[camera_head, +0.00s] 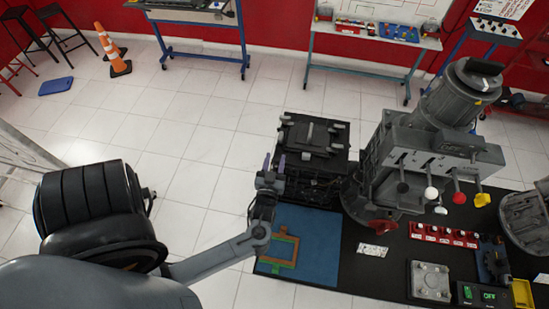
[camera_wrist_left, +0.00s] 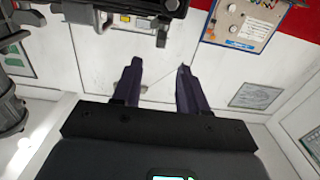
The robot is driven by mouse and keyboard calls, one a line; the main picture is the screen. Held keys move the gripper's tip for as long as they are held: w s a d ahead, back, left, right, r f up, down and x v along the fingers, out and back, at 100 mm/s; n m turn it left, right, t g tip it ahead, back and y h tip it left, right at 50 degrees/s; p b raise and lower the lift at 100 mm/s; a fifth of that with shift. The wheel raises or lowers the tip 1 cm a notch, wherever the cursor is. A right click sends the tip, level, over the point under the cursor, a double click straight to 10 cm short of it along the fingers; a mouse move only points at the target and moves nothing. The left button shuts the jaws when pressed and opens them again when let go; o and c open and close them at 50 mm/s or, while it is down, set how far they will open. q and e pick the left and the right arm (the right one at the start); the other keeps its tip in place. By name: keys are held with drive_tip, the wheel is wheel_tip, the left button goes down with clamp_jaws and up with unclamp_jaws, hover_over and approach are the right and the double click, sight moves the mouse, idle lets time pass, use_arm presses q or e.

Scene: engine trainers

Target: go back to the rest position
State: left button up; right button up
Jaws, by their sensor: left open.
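My left gripper (camera_head: 273,162) is raised near the middle of the head view, with its arm coming in from the lower left. Its two purple fingers point away from me, apart and with nothing between them. In the left wrist view the gripper (camera_wrist_left: 159,68) also shows open and empty, with pale panels behind it. In the head view it appears at the left edge of the dark engine block (camera_head: 312,135); I cannot tell the exact gap. My right gripper is not in view.
The black bench (camera_head: 390,285) carries a blue mat (camera_head: 315,225) with an orange-green frame (camera_head: 281,251), a grey engine trainer (camera_head: 425,135) with coloured knobs and a red switch row (camera_head: 443,235). Open tiled floor (camera_head: 190,125) lies left of the bench. Traffic cones (camera_head: 118,62) stand far off.

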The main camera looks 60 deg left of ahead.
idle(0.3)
use_arm(q)
drive_tip(key=w+d+r+m+h, duration=0.1)
drive_tip(key=d+r+m+h, duration=0.25)
drive_tip(key=d+h, duration=0.3)
drive_tip(key=w+d+r+m+h, duration=0.1)
drive_tip(key=d+r+m+h, duration=0.1)
drive_tip(key=d+m+h, duration=0.4)
drive_tip(key=s+d+m+g+h, duration=0.1)
drive_tip(key=s+d+m+g, duration=0.1)
drive_tip(key=s+d+g, duration=0.5)
drive_tip(key=shift+s+f+m+g+h, duration=0.35)
drive_tip(key=shift+s+g, duration=0.05)
drive_tip(key=shift+s, duration=2)
